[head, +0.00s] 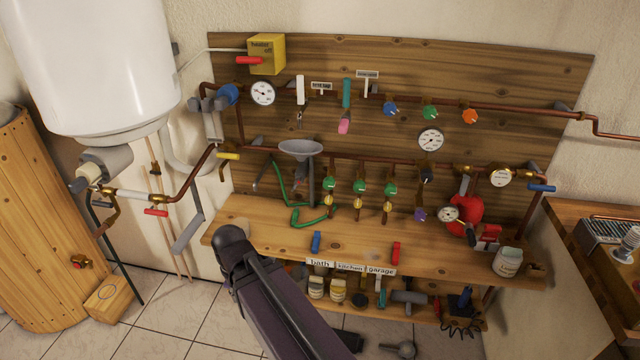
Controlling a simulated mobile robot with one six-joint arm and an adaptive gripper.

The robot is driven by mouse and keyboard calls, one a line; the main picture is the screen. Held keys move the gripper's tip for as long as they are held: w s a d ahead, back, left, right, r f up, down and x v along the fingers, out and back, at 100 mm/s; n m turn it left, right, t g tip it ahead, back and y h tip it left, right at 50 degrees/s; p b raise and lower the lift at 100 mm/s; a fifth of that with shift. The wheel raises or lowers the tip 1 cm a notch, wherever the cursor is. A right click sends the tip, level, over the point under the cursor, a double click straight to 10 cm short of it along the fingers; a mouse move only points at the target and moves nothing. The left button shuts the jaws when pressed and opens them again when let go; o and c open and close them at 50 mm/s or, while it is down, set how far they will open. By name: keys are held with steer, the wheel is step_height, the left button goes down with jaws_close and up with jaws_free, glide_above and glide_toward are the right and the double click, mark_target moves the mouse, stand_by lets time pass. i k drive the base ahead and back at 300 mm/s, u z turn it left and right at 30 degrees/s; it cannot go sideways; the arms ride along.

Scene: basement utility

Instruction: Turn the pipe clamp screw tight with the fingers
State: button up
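I cannot make out the pipe clamp screw for certain. Copper pipes (500,107) run across the wooden back board (420,60). A white pipe section (135,194) with brass ends and a red lever lies below the white tank at left. My dark arm rises from the bottom edge in front of the bench and hides part of the lower shelf. My gripper's fingers do not show.
The white tank (95,60) hangs at left above a wooden barrel (30,230). Tiled floor (175,335) is open at lower left.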

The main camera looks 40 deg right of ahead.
mark_target(297, 182)
steer(key=z, duration=0.75)
steer(key=k, duration=1)
steer(key=u, duration=0.05)
steer(key=i, duration=0.85)
